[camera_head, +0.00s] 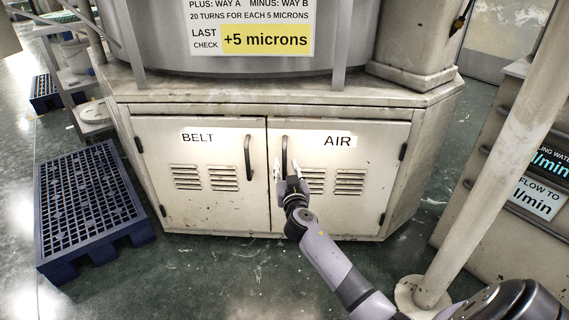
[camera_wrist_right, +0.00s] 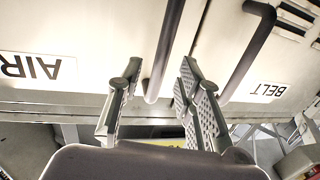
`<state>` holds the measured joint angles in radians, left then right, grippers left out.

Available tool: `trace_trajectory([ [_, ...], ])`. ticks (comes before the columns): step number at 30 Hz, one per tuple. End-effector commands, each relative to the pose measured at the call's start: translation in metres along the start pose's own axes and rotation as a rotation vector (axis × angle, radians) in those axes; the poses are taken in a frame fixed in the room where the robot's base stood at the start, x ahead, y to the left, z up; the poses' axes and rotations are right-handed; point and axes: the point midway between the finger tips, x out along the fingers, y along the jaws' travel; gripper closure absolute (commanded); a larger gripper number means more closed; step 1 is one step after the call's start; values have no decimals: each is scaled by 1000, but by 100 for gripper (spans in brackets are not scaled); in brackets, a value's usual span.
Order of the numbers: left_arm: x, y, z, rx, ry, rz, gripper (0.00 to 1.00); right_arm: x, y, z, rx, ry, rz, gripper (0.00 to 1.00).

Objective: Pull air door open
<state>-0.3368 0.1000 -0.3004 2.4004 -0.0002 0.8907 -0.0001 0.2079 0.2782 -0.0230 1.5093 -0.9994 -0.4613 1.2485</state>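The AIR door (camera_head: 345,185) is the right-hand door of a cream cabinet and looks closed. Its dark upright bar handle (camera_head: 284,150) is near the door's left edge. My right gripper (camera_head: 287,172) is in front of the handle's lower part, with its two fingers apart. In the right wrist view, which is upside down, the AIR handle (camera_wrist_right: 163,55) runs between the fingers of my right gripper (camera_wrist_right: 160,95), with a gap on each side. I cannot tell how deep the handle sits between them. My left gripper is not in view.
The BELT door (camera_head: 200,190), with its own handle (camera_head: 248,158), is on the left and looks closed. A blue pallet (camera_head: 85,205) lies on the floor at left. A pale post (camera_head: 490,170) stands at right. Some floor in front of the cabinet is clear.

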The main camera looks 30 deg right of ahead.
Motion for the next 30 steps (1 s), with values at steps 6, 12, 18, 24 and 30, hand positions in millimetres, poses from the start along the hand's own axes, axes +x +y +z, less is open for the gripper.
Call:
trace_trajectory([
  [6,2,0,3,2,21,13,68,30,0,1,-1,0,1,67],
  [12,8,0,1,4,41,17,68,38,0,0,1,0,1,67],
  [18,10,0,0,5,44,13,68,38,0,0,1,-1,1,67],
  [24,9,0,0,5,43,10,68,38,0,0,1,-1,0,78],
  [30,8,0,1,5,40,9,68,38,0,0,1,-1,0,92],
])
